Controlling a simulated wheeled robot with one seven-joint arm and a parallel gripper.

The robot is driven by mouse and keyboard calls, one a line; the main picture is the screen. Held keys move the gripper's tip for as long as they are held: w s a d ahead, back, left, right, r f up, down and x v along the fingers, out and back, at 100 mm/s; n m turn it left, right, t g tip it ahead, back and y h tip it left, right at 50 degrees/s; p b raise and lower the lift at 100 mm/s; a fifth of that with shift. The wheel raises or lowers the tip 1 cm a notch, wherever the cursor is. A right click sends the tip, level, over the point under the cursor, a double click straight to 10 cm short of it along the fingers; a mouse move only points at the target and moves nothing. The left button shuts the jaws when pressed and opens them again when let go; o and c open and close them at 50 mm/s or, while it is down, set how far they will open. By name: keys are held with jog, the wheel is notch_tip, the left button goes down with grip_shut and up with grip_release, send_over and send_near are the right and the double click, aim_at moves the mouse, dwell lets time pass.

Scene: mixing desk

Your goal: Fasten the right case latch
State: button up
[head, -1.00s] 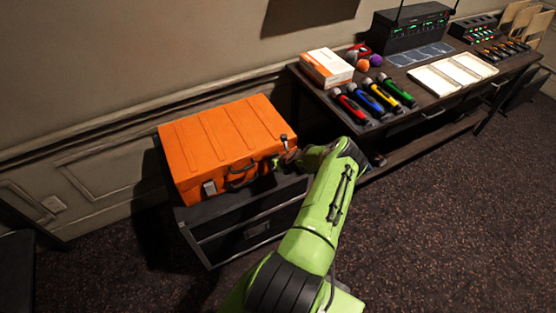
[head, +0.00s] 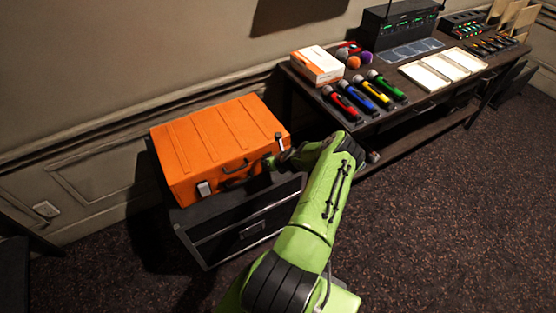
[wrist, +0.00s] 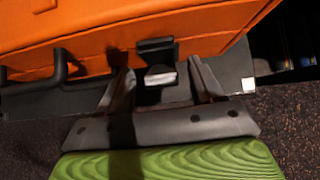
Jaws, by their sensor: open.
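The orange case (head: 215,145) lies closed on a black drawer cabinet (head: 245,222). Its left latch (head: 203,188) is a pale metal plate on the front face, left of the dark handle (head: 236,173). The right latch (head: 279,140) sticks up at the lid's front edge near the right corner. In the wrist view the right latch (wrist: 160,76) shows a dark plate and a bright metal end. My gripper (wrist: 163,82) is open, with one finger on either side of this latch. Whether the fingers touch it I cannot tell. In the head view my gripper (head: 270,161) is small and partly hidden.
A dark desk (head: 400,120) stands to the right, with several coloured microphones (head: 370,92), a white box (head: 317,66), pale trays (head: 445,68) and a black receiver (head: 400,25). The wall is close behind the case. The carpet in front is clear.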

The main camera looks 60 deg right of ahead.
jog(key=p+v, duration=0.1)
jog(key=v, duration=1.3)
jog(key=shift+p, duration=0.4)
jog(key=shift+r, duration=0.15)
